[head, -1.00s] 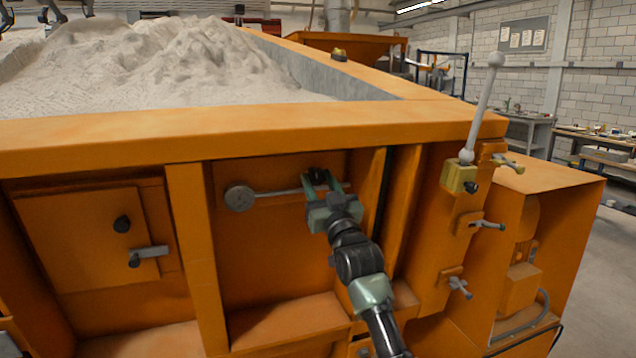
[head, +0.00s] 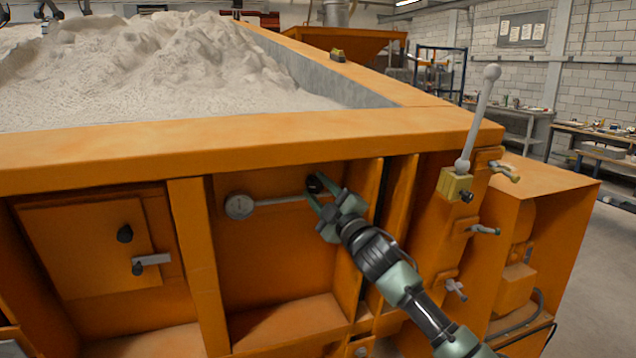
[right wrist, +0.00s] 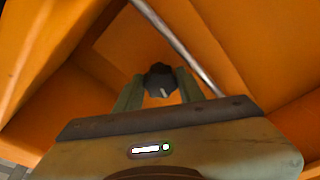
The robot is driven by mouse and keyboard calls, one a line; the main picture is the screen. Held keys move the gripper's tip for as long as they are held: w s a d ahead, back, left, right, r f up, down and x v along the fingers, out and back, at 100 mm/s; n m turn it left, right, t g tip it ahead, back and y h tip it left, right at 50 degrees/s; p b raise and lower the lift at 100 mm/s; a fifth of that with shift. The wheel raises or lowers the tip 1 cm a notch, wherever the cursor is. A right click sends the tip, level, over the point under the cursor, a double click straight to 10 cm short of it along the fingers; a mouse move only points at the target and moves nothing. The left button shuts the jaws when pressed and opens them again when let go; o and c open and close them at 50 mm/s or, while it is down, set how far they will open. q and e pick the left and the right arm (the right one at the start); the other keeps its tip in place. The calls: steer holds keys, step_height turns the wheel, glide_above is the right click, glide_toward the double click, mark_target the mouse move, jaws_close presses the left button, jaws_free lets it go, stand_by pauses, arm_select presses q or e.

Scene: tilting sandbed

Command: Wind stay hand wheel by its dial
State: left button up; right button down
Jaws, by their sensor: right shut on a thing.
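The stay hand wheel is a small black knob (head: 316,184) in the recessed orange panel. A grey rod runs left from near it to a round dial (head: 239,205). My right gripper (head: 318,190) is shut on the black knob, one finger on each side. The right wrist view shows the knob (right wrist: 160,82) between the fingertips, with a pale mark on its face and the rod passing behind it. The dial's face is too small to read. My left gripper is not in view.
Left of the recess is an orange door (head: 85,245) with black knobs. At right a lever (head: 480,115) with a ball top rises from a yellow block, above several small clamp handles. The sandbed's orange rim (head: 240,137) overhangs the recess.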

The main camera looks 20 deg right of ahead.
steer(key=n+p, duration=0.3)
steer(key=n, duration=0.1)
steer(key=shift+r+g, duration=0.25)
steer(key=shift+g, duration=0.15)
steer(key=shift+f+n+g+p, duration=0.15)
steer(key=shift+n+g+p, duration=0.25)
steer(key=shift+n+p, duration=1.05)
steer(key=shift+n, duration=0.25)
steer(key=c, duration=0.9)
jaws_free()
steer(key=shift+s, duration=0.1)
steer(key=shift+f, duration=0.1)
